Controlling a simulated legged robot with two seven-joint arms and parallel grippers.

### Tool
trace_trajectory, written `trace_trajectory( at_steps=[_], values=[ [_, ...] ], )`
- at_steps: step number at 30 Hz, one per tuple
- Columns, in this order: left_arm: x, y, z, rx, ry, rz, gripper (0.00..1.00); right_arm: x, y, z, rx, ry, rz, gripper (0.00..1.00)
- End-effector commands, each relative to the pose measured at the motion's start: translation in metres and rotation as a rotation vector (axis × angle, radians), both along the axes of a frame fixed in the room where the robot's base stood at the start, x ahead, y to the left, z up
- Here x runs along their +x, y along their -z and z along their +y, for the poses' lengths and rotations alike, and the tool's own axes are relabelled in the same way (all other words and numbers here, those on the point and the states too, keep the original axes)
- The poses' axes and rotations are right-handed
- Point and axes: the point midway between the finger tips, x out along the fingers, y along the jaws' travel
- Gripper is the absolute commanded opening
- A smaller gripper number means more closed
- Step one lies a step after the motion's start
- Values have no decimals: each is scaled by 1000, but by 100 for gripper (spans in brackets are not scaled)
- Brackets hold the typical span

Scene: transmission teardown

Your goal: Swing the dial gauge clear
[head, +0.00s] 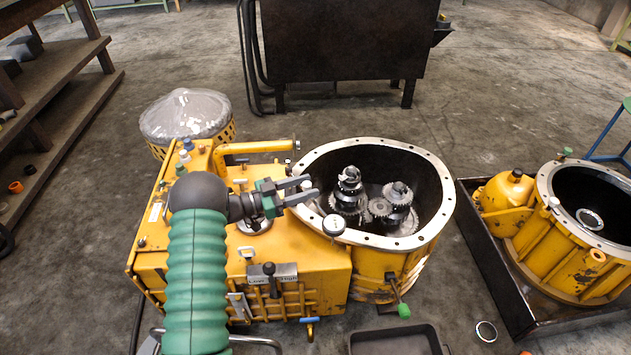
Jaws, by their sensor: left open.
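The dial gauge (334,225) has a round white face and sits at the left rim of the open transmission housing (437,190). Its stand or arm is mostly hidden beside my gripper. My left gripper (305,191) is open, its two grey fingers pointing right, just above and left of the gauge. No contact between the fingers and the gauge can be made out. Gear stacks (378,207) stand inside the yellow housing. My right gripper is not in view.
A second yellow housing (548,245) sits in a dark tray (480,247) at right. A black pan (395,340) lies at the front. A lever with a green knob (404,311) sticks out of the housing's front. A dark tank (345,40) stands behind; open floor lies between.

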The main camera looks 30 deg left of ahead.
Motion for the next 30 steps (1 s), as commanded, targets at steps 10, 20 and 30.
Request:
trace_trajectory(
  at_steps=[10,20,30],
  values=[
    [-80,-3,62,0,-4,1,45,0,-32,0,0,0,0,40],
    [-105,1,80,0,0,0,45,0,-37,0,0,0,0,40],
    [-105,1,80,0,0,0,45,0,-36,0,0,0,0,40]
  ],
)
